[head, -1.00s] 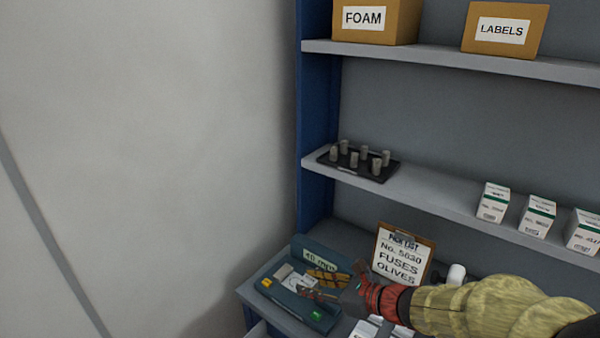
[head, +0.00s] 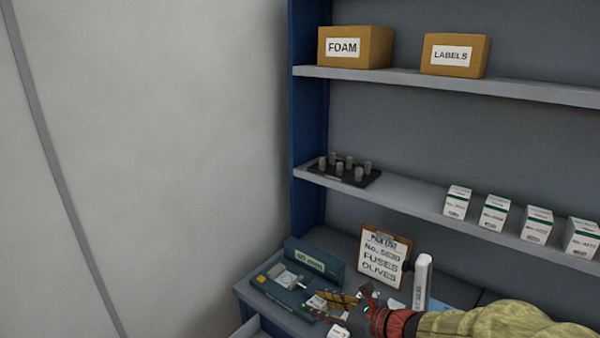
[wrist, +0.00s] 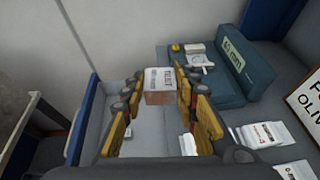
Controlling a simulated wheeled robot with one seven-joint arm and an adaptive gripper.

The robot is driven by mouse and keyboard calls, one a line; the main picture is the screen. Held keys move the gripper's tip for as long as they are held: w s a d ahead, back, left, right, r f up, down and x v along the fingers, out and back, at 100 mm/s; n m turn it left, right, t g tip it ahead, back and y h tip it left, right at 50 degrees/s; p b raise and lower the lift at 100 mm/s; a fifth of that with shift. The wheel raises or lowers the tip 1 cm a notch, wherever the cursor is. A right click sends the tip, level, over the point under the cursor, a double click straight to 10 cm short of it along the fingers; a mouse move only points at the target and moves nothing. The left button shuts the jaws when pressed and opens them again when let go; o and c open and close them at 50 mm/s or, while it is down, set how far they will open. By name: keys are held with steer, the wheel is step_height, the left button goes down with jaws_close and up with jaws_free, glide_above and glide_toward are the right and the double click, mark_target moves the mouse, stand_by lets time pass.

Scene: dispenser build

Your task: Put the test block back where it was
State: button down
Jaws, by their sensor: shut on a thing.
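The test block appears to be the small box-shaped piece (wrist: 160,84) with a printed white top and a brownish side in the wrist view. My gripper (wrist: 160,92) is shut on it, with yellow-and-black fingers on both sides. It is held above an open pale drawer (wrist: 118,138). In the head view my gripper (head: 336,304) is in front of and right of the teal gauge (head: 278,284); the block is hard to make out there.
A pick-list board (head: 384,258) stands at the back of the counter, with a white upright thing (head: 422,282) beside it. White packets (wrist: 266,134) lie right of my gripper. The shelf above holds a black peg tray (head: 344,176) and several white cartons (head: 495,212).

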steer(key=w+d+f+m+t+h, duration=0.2)
steer(key=d+f+m+h, duration=0.1)
steer(key=d, duration=0.4)
steer(key=w+d+f+m+t+h, duration=0.2)
steer(key=w+d+f+m+h, duration=0.1)
steer(key=d, duration=0.3)
steer(key=shift+d, duration=0.4)
